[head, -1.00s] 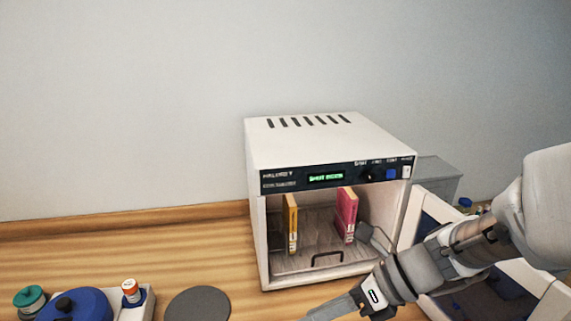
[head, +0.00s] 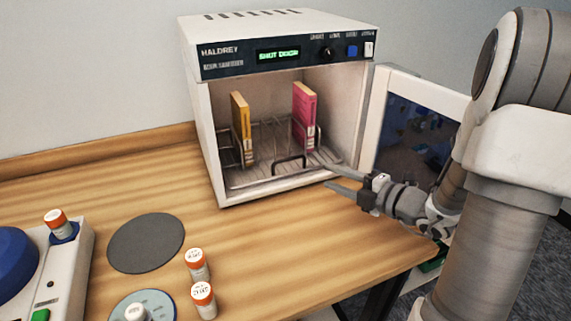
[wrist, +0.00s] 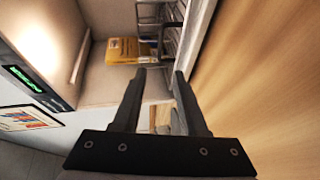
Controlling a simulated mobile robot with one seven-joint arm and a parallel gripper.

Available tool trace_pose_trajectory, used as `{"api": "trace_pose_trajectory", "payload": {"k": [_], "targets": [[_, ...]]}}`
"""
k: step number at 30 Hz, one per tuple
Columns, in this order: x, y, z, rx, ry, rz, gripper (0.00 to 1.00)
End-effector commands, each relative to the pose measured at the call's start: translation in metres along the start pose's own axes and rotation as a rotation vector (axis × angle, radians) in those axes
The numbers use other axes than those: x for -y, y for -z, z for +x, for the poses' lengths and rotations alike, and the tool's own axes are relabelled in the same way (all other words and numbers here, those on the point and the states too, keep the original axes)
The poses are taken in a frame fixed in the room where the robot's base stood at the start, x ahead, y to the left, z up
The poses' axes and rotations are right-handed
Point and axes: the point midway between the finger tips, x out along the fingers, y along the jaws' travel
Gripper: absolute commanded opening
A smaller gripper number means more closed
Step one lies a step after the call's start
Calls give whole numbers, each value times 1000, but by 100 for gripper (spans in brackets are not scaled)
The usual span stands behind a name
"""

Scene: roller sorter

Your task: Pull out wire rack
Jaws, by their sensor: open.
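The wire rack (head: 262,178) sits inside the open white cabinet (head: 212,130), with a dark loop handle (head: 289,161) at its front. An orange book (head: 241,130) and a pink book (head: 304,115) stand upright in it. My gripper (head: 332,175) is open and empty at the right front edge of the cabinet opening, right of the handle and apart from it. In the wrist view my open fingers (wrist: 160,74) point into the cabinet, with the rack's wires (wrist: 170,12) and the orange book (wrist: 125,50) beyond them.
The cabinet door (head: 415,125) stands open on the right, close behind my arm. A grey disc (head: 146,242), orange-capped bottles (head: 197,265) and a white device (head: 70,270) are at the left front. The table directly before the cabinet is clear.

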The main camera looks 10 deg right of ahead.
Motion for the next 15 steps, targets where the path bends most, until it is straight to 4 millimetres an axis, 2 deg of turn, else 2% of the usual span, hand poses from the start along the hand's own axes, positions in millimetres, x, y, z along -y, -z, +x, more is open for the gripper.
{"api": "trace_pose_trajectory", "payload": {"k": [15], "targets": [[3,2,112,-7,1,-3,42]]}}
